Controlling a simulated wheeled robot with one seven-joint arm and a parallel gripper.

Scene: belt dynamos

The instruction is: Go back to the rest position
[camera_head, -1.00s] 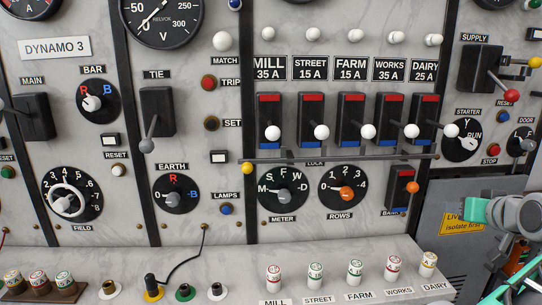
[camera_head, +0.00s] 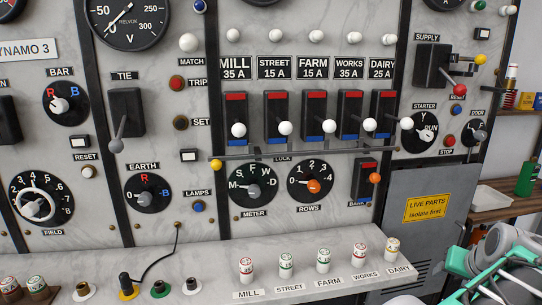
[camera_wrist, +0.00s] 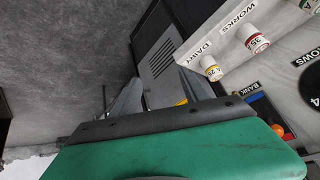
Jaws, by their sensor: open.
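My gripper (camera_wrist: 160,92) shows in the wrist view as two grey fingers spread apart beyond a green and black housing. Nothing is held between them. In the head view my teal and grey arm is at the lower right, in front of the grey cabinet and clear of the switches. Its fingertips cannot be made out there. The marble panel's feeder levers, MILL (camera_head: 239,130) to DAIRY (camera_head: 407,123), all have their white knobs low. The wrist view looks past the DAIRY fuse (camera_wrist: 211,68) and the WORKS fuse (camera_wrist: 256,42) toward the floor.
A ledge (camera_head: 210,285) with several fuses and sockets juts out below the panel. A grey cabinet (camera_head: 432,235) with a yellow sign (camera_head: 427,207) stands to its right. A shelf with a green bottle (camera_head: 526,179) is at far right. Bare floor (camera_wrist: 60,60) shows at left in the wrist view.

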